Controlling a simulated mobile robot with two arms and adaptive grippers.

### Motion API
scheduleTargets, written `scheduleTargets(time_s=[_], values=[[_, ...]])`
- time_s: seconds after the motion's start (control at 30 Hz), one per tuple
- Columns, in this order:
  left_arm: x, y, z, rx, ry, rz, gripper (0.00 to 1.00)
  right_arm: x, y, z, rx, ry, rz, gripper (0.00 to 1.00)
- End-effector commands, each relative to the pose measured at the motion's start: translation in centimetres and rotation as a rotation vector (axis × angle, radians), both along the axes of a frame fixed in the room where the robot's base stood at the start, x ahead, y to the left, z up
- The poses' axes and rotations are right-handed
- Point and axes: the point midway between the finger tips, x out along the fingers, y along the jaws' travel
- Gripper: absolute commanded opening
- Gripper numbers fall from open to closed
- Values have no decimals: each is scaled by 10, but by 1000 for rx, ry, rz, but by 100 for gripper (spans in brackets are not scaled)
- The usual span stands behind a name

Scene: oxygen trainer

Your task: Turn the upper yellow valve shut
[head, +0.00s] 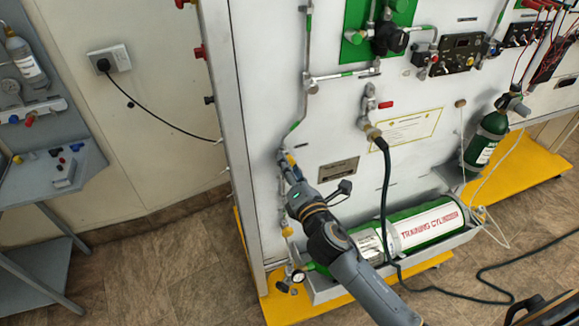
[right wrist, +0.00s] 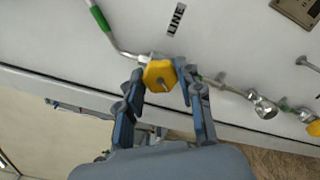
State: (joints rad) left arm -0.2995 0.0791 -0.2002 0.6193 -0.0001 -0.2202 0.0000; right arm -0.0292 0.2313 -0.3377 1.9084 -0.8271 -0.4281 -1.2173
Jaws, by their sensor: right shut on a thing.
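The upper yellow valve (head: 291,160) sits on the thin pipe near the left edge of the white panel. In the right wrist view it is a yellow faceted knob (right wrist: 158,73) with a small stem at its middle. My right gripper (right wrist: 160,82) has one finger on each side of the knob and is shut on it. In the head view my right gripper (head: 287,162) reaches up to the valve from below and partly hides it. A lower yellow valve (head: 287,232) sits farther down the same pipe. My left gripper is not in view.
A green and white training cylinder (head: 428,226) lies at the panel's foot, beside my right arm. A dark hose (head: 386,185) hangs from a fitting close to my forearm. Open floor lies left of the panel.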

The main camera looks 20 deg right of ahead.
Motion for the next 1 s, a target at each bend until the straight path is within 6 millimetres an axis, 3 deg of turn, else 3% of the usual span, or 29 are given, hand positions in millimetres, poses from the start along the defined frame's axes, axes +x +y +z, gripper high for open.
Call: scheduleTargets(time_s=[1.0], values=[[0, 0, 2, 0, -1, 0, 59, 0, -1, -1, 967, 32, -3, 5]])
